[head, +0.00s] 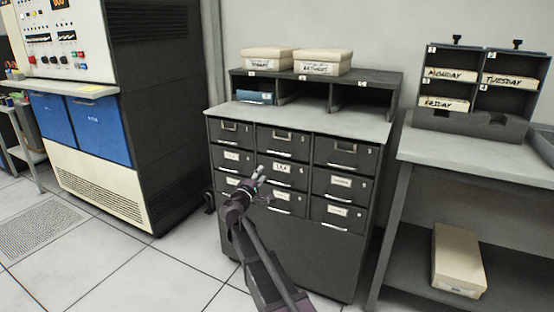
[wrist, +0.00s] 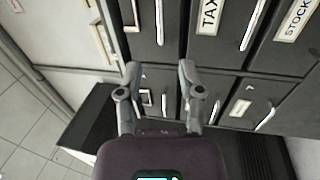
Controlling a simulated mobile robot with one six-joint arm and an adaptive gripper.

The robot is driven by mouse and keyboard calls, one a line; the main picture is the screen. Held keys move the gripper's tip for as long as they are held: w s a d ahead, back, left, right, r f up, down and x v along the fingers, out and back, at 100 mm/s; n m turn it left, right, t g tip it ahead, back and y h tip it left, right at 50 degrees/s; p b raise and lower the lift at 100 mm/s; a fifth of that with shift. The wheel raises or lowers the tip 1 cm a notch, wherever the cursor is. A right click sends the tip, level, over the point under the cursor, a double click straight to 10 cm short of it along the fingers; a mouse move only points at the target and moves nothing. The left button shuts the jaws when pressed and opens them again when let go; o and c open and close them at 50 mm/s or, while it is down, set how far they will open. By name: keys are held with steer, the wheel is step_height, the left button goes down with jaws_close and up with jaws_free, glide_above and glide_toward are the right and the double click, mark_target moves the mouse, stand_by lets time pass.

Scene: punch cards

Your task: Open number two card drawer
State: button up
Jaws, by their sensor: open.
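A dark grey cabinet (head: 290,245) with three rows of three drawers stands in the middle of the head view. All its drawers look shut. The top middle drawer (head: 270,145) has a light pull handle and a small number at its right edge, too small to read surely. My gripper (head: 262,180) is in front of the middle and lower rows, partly covering the left and middle columns. In the wrist view my gripper (wrist: 160,82) is open and empty, with drawer fronts beyond its fingers. A drawer labelled TAX (wrist: 207,42) and one labelled STOCK (wrist: 290,50) show there.
A side table (head: 420,150) at right bears a rack labelled Monday, Tuesday and Friday (head: 445,104). A box (head: 458,262) lies on its lower shelf. Floor (head: 170,260) left of the cabinet is clear.

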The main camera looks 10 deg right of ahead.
mark_target(278, 153)
steer(key=shift+w+d, duration=0.1)
stand_by(0.3)
steer(key=p+x, duration=0.2)
steer(key=x, duration=1.1)
steer(key=shift+w+d+r+p, duration=0.1)
steer(key=shift+w+d+p, duration=0.1)
steer(key=shift+p, duration=0.2)
